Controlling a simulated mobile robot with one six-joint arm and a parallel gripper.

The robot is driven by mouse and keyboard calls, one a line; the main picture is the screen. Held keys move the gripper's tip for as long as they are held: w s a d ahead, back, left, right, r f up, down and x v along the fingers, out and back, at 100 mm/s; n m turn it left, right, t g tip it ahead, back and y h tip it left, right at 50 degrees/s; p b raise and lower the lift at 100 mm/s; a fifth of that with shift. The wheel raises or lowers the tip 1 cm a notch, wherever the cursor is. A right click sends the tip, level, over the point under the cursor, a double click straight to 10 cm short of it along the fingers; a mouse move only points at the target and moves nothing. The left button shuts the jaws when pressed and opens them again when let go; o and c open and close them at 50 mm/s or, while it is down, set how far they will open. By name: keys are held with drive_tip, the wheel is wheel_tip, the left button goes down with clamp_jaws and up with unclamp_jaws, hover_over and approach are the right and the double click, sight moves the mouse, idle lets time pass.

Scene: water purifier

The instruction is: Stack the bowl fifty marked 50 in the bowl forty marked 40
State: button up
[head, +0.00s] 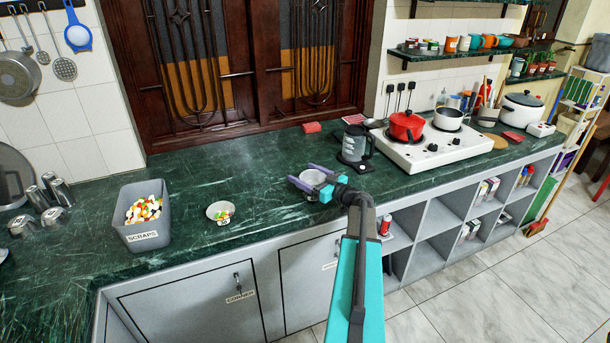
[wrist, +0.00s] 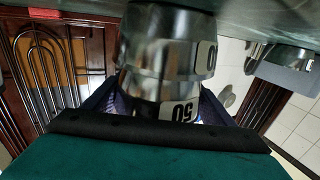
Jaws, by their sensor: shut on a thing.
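My gripper (head: 316,186) is over the counter near its front edge, with its fingers around a metal bowl. In the wrist view the bowl fifty (wrist: 178,108), with its 50 label upside down, is between the fingers. A wider metal bowl (wrist: 165,45) is against it on the counter side. Only a final 0 of its label shows, so I cannot confirm that it is the bowl forty. The two bowls look touching and in line; how deep one sits in the other is hidden. In the head view they appear as one bowl (head: 311,178).
A small bowl (head: 217,207) with colourful pieces stands to the left; its label is too small to read. A grey SCRAPS bin (head: 142,217) is farther left. A glass kettle (head: 355,145) and a stove (head: 430,146) are to the right. The green counter (head: 262,190) between is clear.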

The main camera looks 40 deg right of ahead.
drive_tip(key=shift+f, duration=0.6)
drive_tip(key=o, duration=1.1)
drive_tip(key=shift+c, duration=0.2)
drive_tip(key=shift+r, duration=0.15)
drive_tip(key=shift+r, duration=0.55)
drive_tip(key=s, duration=0.3)
drive_tip(key=s+b, duration=0.1)
drive_tip(key=s, duration=0.3)
drive_tip(key=s+b, duration=0.1)
drive_tip(key=s, duration=0.3)
drive_tip(key=shift+d+f, duration=0.15)
drive_tip(key=shift+d, duration=0.15)
drive_tip(key=shift+s, duration=0.5)
